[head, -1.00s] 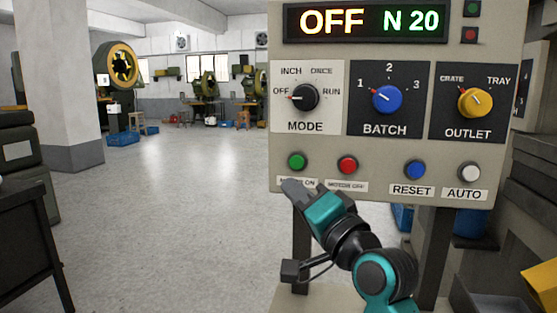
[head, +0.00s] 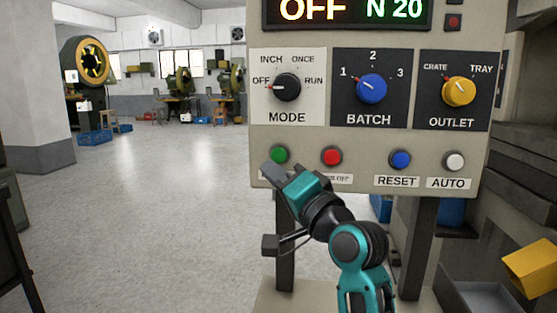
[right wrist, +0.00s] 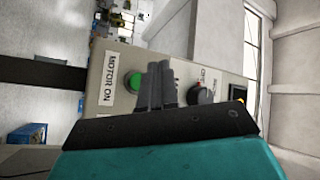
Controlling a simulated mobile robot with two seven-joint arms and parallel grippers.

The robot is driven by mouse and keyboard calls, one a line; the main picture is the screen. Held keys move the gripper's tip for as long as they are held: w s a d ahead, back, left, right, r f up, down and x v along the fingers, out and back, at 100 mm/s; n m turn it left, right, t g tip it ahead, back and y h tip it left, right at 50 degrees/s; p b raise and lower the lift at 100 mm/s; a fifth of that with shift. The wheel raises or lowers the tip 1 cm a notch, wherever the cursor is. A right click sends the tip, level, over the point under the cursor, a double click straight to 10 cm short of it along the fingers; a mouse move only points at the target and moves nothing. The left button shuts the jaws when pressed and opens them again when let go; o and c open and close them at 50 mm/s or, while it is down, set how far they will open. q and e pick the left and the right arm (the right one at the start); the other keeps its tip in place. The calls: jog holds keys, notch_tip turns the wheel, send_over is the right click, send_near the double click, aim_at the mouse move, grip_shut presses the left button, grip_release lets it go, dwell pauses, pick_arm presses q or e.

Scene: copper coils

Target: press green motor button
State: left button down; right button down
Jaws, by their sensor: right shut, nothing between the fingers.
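The green motor button (head: 279,155) is at the lower left of the control panel (head: 365,140) in the head view. It also shows in the right wrist view as a green button (right wrist: 134,81) beside the "MOTOR ON" label (right wrist: 108,78). My right gripper (head: 269,170) is shut and empty, its fingertips just below the green button in the head view. In the right wrist view the closed fingers (right wrist: 160,80) partly overlap the button's edge; I cannot tell whether they touch it. The red button (head: 331,156) is to its right. My left gripper is not in view.
The mode knob (head: 286,87) points to OFF, and the display (head: 347,11) reads OFF and N 20. A blue RESET button (head: 400,159) and a white AUTO button (head: 455,161) are farther right. Open floor lies left of the panel.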

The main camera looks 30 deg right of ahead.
aim_at(279, 155)
jog(key=shift+w+d+b, duration=0.15)
jog(key=shift+w+d, duration=0.75)
jog(key=shift+w, duration=0.3)
jog(key=shift+w+d+b, duration=0.15)
jog(key=shift+w+d, duration=0.7)
jog(key=shift+w, duration=0.3)
jog(key=shift+w, duration=0.1)
jog(key=shift+w+d, duration=0.25)
